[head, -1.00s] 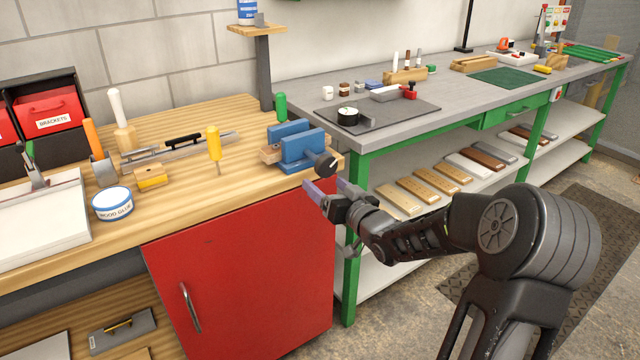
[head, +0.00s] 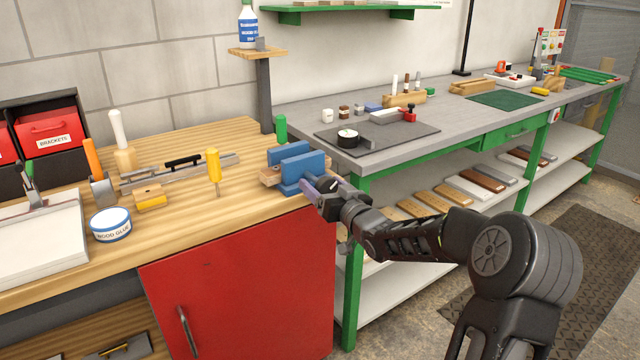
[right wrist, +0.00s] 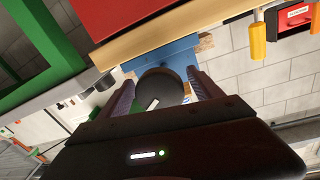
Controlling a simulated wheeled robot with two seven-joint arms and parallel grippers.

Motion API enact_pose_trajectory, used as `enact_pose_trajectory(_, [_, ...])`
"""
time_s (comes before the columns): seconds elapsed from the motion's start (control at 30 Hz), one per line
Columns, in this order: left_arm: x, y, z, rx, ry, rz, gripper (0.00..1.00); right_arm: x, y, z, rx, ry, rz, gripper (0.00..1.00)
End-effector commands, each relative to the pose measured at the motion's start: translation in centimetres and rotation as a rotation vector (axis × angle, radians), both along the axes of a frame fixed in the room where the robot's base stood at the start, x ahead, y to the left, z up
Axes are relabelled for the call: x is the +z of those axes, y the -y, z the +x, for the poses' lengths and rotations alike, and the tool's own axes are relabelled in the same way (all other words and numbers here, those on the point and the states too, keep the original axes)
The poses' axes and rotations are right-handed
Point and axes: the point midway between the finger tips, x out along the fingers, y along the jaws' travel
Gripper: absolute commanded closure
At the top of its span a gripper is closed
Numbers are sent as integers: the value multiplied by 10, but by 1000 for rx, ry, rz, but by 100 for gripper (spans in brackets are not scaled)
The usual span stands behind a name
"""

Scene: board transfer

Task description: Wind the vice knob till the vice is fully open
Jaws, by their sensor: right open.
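The blue vice (head: 296,167) sits at the right end of the wooden bench, with a strip of wood beside its jaws. A gap shows between its two blue plates. Its round dark knob (right wrist: 160,88) faces the right wrist camera and bears a pale mark. My right gripper (head: 318,188) is open at the knob, hiding most of it in the head view. In the right wrist view its two fingers (right wrist: 160,95) stand on either side of the knob; I cannot tell whether they touch it. My left gripper is not in view.
A yellow-handled tool (head: 214,170), a wood glue tin (head: 110,223) and a green-capped thing (head: 281,128) stand on the wooden bench (head: 240,205). The red cabinet (head: 240,290) is below. The grey bench (head: 440,125) stands to the right.

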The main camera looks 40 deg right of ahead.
Motion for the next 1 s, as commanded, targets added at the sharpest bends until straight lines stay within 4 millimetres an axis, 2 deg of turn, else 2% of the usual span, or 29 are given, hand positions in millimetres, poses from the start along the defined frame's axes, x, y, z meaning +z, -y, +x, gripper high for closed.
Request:
enact_pose_trajectory(0.17, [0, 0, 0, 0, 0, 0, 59, 0, 2, 16, -1, 0, 1, 25])
enact_pose_trajectory(0.43, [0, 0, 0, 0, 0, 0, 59, 0, 2, 17, -1, 0, 0, 25])
enact_pose_trajectory(1.0, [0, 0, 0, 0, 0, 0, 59, 0, 2, 17, -1, 0, 0, 71])
